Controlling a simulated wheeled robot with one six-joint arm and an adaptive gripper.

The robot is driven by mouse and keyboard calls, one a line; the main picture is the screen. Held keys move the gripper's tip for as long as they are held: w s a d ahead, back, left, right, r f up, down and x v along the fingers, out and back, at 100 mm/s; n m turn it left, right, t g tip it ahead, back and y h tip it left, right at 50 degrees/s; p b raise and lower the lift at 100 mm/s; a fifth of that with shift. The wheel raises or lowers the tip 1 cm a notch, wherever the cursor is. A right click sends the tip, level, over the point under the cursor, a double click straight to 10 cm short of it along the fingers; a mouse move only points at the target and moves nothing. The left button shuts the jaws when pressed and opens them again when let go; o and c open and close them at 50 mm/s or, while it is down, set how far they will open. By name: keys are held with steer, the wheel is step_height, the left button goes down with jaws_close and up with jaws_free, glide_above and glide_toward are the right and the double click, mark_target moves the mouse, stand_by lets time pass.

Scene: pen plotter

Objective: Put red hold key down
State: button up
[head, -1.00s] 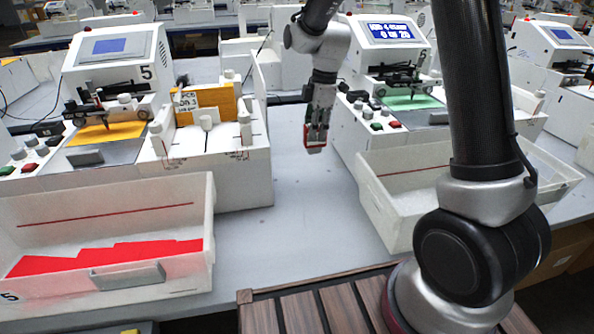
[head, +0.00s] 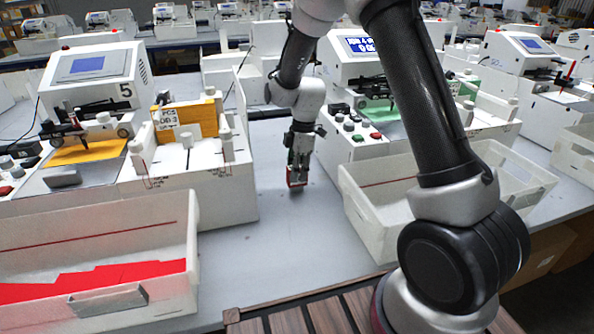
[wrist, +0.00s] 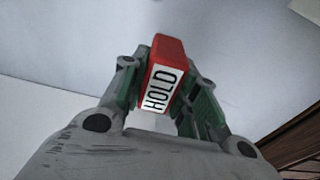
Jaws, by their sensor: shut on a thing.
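The red hold key (wrist: 166,72) is a small red block with a white label reading HOLD, large in the wrist view. My gripper (wrist: 160,85) is shut on it, one finger at each side. In the head view my gripper (head: 297,177) points down over the grey bench (head: 270,225), between two plotter stations, with the red key (head: 295,184) at its tips. The key is at or just above the bench; I cannot tell whether it touches.
The left plotter (head: 95,85), marked 5, has an orange sheet (head: 88,151) and a front bin (head: 100,240) with red sheets. The right plotter (head: 365,75) has a green sheet (head: 383,112) and a pale front bin (head: 385,215). Bare bench lies around the gripper.

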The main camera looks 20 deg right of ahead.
steer(key=o, duration=1)
steer(key=shift+f, duration=0.1)
steer(key=shift+c, duration=0.2)
step_height(320, 180, up, 12)
steer(key=d, duration=0.2)
steer(key=s+d+r+m+t, duration=0.1)
steer(key=s+d+r+m, duration=0.3)
steer(key=s+r, duration=0.25)
steer(key=s+d+r+m+t, duration=0.1)
steer(key=s+d+r+m, duration=0.25)
steer(key=s+r, duration=0.3)
steer(key=s+d+m+t, duration=0.1)
steer(key=s+d+m, duration=0.1)
steer(key=s+m, duration=0.3)
steer(key=s+d+m+t+h, duration=0.1)
steer(key=s+d+m, duration=0.2)
steer(key=s, duration=0.9)
steer(key=shift+d+r+m, duration=0.2)
steer(key=shift+r+m, duration=0.2)
steer(key=shift+m, duration=0.85)
steer(key=shift+s, duration=0.1)
